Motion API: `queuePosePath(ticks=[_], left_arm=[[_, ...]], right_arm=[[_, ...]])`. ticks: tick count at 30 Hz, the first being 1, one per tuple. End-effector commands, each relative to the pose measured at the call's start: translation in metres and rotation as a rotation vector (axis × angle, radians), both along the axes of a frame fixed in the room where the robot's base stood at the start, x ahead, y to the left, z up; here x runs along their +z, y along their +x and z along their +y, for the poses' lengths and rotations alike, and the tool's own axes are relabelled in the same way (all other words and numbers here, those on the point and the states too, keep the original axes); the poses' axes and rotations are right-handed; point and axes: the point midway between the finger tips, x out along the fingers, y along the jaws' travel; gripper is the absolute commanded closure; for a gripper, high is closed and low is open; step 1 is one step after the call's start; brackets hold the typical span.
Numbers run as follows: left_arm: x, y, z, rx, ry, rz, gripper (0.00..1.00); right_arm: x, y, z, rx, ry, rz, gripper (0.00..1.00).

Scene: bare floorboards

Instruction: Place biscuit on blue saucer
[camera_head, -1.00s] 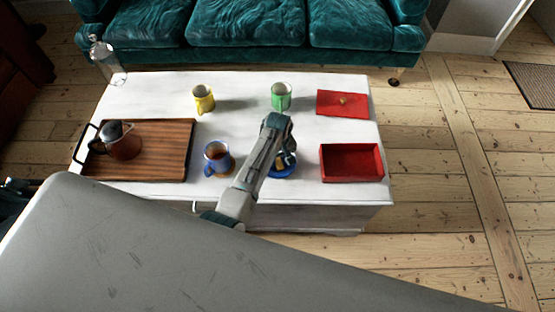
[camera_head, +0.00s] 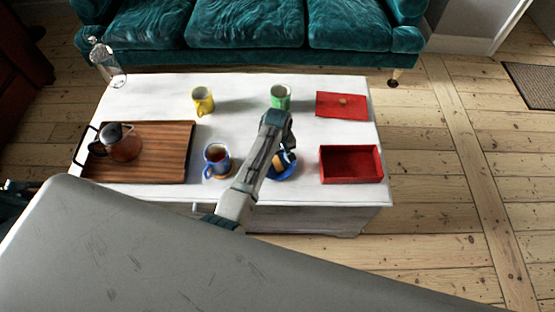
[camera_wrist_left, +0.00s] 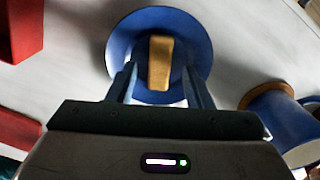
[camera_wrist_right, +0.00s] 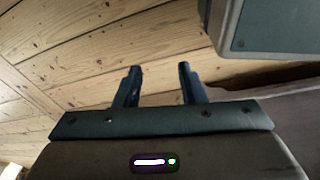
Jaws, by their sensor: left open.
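The tan oblong biscuit (camera_wrist_left: 160,62) lies on the blue saucer (camera_wrist_left: 198,44) in the left wrist view. In the head view the saucer (camera_head: 284,173) stands near the table's front edge, partly hidden by my left arm. My left gripper (camera_wrist_left: 159,76) is open, its fingers apart on either side of the biscuit with gaps between. In the head view it is over the saucer, its fingers mostly hidden. My right gripper (camera_wrist_right: 160,72) is open and empty, with floorboards behind it; it is not in the head view.
A blue mug (camera_head: 216,160) stands on a coaster left of the saucer. An open red box (camera_head: 351,164) is to the right, its red lid (camera_head: 342,105) behind. Green (camera_head: 280,97) and yellow (camera_head: 203,100) mugs stand farther back. A wooden tray (camera_head: 165,160) holds a jug.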

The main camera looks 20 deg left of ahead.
Motion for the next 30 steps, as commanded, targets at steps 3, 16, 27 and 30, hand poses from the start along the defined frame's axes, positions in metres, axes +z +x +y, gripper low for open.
queuePosePath(ticks=[3,16,27,30], left_arm=[[0.029,0.001,0.000,0.000,0.000,-0.004,0.54],[0.092,0.001,0.000,0.000,0.000,-0.001,0.54],[0.095,0.000,0.000,0.000,0.000,0.000,0.54],[0.095,0.000,0.000,0.000,0.000,0.000,0.54]], right_arm=[[-0.010,-0.010,-0.001,-0.003,0.001,0.012,0.64],[-0.021,-0.018,-0.003,-0.004,0.000,0.012,0.64],[-0.021,-0.018,-0.003,-0.004,0.000,0.010,0.64],[-0.021,-0.017,-0.003,-0.003,0.000,0.010,0.64]])
